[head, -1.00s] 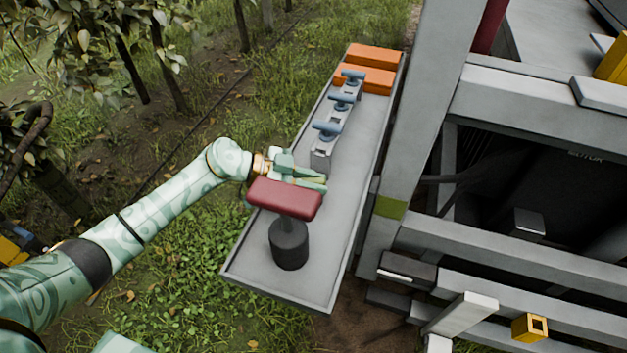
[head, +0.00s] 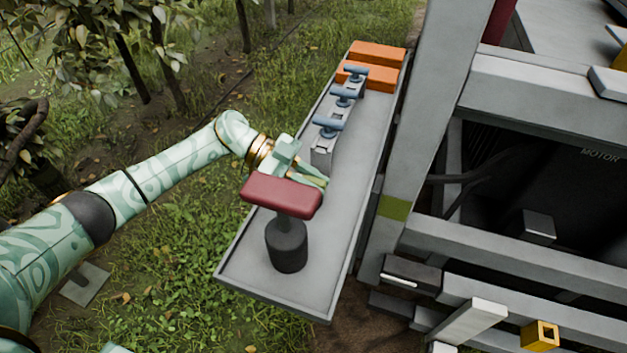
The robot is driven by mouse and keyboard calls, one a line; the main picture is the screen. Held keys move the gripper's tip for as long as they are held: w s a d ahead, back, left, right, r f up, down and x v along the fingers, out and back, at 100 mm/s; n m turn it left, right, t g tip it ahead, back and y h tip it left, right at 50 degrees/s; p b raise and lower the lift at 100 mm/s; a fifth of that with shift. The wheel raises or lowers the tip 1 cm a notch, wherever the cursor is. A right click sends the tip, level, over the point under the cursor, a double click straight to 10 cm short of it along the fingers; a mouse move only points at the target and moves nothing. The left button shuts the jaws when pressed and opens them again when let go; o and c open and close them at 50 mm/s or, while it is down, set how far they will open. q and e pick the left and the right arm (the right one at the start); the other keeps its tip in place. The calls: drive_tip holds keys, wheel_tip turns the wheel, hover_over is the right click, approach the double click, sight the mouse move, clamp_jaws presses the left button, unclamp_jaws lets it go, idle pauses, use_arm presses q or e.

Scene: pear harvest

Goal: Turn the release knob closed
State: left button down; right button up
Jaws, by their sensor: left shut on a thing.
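The release knob appears to be the red T-shaped handle (head: 282,197), standing upright on a dark round post (head: 287,246) at the near end of a grey tray-like panel (head: 255,275). Its bar lies roughly left to right in the head view. My left gripper (head: 314,178) reaches in from the left, at the far side of the bar. Its jaws are shut on the red handle, though the bar hides part of the contact. My right gripper is not in view.
Several small blue T-handles (head: 327,125) stand in a row on grey blocks farther up the panel, before two orange blocks (head: 368,76). A grey metal frame (head: 420,140) rises close on the right. Grass (head: 170,260) lies to the left.

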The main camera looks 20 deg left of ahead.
use_arm(q)
drive_tip(key=c, duration=1.3)
unclamp_jaws()
drive_tip(key=shift+a, duration=0.1)
drive_tip(key=v, duration=1.6)
drive_tip(key=shift+a+r, duration=0.1)
